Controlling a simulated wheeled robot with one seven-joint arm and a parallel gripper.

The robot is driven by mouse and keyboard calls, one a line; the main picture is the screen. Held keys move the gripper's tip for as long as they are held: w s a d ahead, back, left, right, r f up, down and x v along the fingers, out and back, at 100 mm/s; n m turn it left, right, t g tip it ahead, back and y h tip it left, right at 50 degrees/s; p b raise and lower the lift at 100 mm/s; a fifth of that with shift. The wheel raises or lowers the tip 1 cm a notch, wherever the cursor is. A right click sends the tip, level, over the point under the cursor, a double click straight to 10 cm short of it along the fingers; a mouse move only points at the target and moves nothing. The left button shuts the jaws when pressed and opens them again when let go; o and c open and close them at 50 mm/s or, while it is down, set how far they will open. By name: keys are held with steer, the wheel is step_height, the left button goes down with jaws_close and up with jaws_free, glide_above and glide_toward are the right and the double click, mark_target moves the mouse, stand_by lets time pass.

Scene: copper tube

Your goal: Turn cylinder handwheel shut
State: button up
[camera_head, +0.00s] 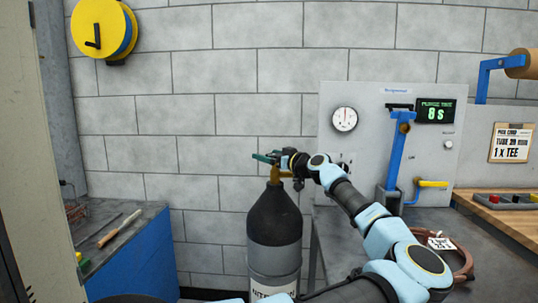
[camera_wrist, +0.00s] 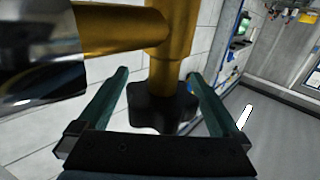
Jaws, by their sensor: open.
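The gas cylinder (camera_head: 275,222) stands upright against the block wall, dark with a grey lower band and a partly cut-off white label. Its brass valve (camera_head: 276,175) rises from the top and fills the upper middle of the wrist view (camera_wrist: 168,50). The black lobed handwheel (camera_wrist: 160,108) sits at the end of the brass stem in the wrist view. My gripper (camera_head: 266,157) is at the valve top, its teal fingers open. In the wrist view the fingers (camera_wrist: 158,75) lie on either side of the handwheel, with a visible gap at each side. In the head view the gripper largely hides the handwheel.
A grey panel (camera_head: 367,110) with a gauge (camera_head: 344,119), a blue lever (camera_head: 397,155) and a green display reading 8 s (camera_head: 435,111) stands right of the cylinder. A blue bench (camera_head: 125,255) with tools is at left. A yellow-handled valve (camera_head: 432,183) sits near my arm.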

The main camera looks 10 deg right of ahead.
steer(key=c, duration=1.2)
steer(key=shift+c, duration=0.2)
